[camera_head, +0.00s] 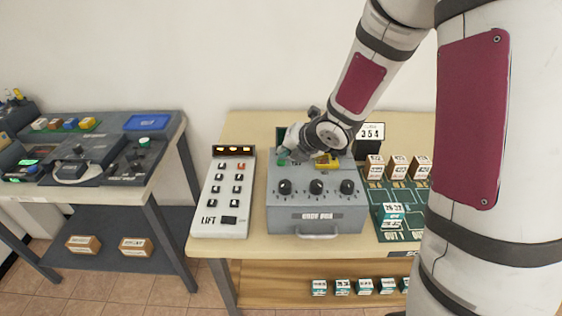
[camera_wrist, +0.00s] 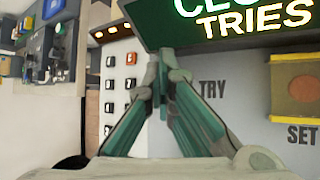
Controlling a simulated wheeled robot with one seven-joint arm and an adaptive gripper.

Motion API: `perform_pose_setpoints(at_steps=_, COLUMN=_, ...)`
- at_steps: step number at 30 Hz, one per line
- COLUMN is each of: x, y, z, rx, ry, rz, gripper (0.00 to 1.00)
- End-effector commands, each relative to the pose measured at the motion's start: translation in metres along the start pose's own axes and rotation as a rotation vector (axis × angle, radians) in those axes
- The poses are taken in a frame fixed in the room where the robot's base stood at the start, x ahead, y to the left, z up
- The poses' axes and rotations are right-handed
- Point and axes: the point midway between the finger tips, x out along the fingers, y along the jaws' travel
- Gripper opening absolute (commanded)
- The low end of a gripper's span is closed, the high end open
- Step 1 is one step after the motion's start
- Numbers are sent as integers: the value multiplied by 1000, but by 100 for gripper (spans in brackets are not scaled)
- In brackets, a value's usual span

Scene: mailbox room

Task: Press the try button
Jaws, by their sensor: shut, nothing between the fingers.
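The grey code box (camera_head: 317,214) stands on the table with three black knobs along its front. My gripper (camera_head: 283,158) is over the back left of its top. In the wrist view my teal gripper (camera_wrist: 159,62) is shut and empty, its tips just left of the printed TRY label (camera_wrist: 212,88). I cannot make out the try button; the fingers may hide it. I cannot tell whether the tips touch the box. The yellow-framed set button (camera_wrist: 304,88) is to the right, above the SET label. A dark display (camera_wrist: 235,22) with lit text, including TRIES, is behind.
A white lift panel (camera_head: 223,192) with several buttons stands left of the box. A green board (camera_head: 379,195) with small cartons is at the right, beside a 354 sign (camera_head: 371,132). Another table (camera_head: 105,187) with devices is at the far left.

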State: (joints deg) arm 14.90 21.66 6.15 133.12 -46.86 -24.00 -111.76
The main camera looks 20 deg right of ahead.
Motion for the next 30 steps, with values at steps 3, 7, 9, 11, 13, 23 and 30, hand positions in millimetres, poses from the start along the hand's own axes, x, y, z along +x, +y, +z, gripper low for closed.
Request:
perform_pose_setpoints(at_steps=3, x=2, y=-2, z=-3, rx=1, ry=6, rz=-4, gripper=0)
perform_pose_setpoints(at_steps=7, x=3, y=-3, z=-4, rx=2, ry=7, rz=-5, gripper=0)
perform_pose_setpoints(at_steps=9, x=4, y=-4, z=-5, rx=2, ry=8, rz=-5, gripper=0)
perform_pose_setpoints(at_steps=11, x=4, y=-4, z=-5, rx=2, ry=8, rz=-6, gripper=0)
perform_pose_setpoints(at_steps=13, x=5, y=-5, z=-6, rx=3, ry=9, rz=-7, gripper=0)
perform_pose_setpoints(at_steps=23, x=8, y=-8, z=-9, rx=4, ry=13, rz=-10, gripper=0)
perform_pose_setpoints(at_steps=30, x=9, y=-8, z=-10, rx=4, ry=15, rz=-11, gripper=0)
